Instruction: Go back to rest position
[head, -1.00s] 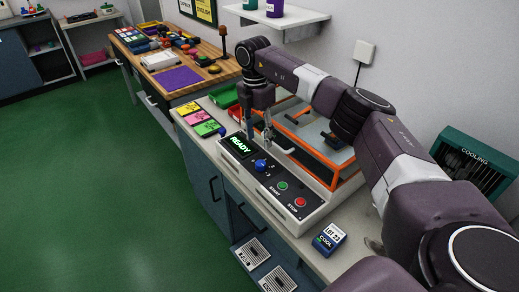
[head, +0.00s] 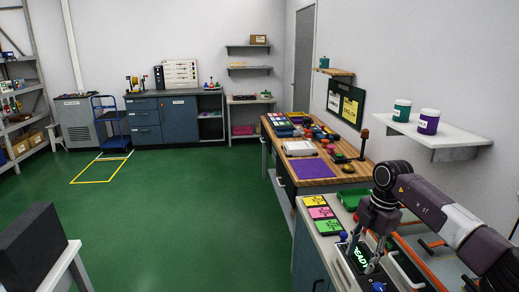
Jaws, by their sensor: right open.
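My right arm comes in from the lower right. Its right gripper (head: 364,252) points down, open and empty, over the control panel (head: 394,284) of the bench-top unit. The lit READY display (head: 361,258) shows just behind and between the fingers. A blue knob (head: 378,287) is at the bottom edge of the picture. The rest of the panel is cut off or hidden by the arm. My left gripper is not in view.
Pink, yellow and green cards (head: 321,212) lie left of the gripper, with a green tray (head: 352,198) behind. A wooden workbench (head: 318,171) holds parts. A wall shelf (head: 430,131) carries two jars.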

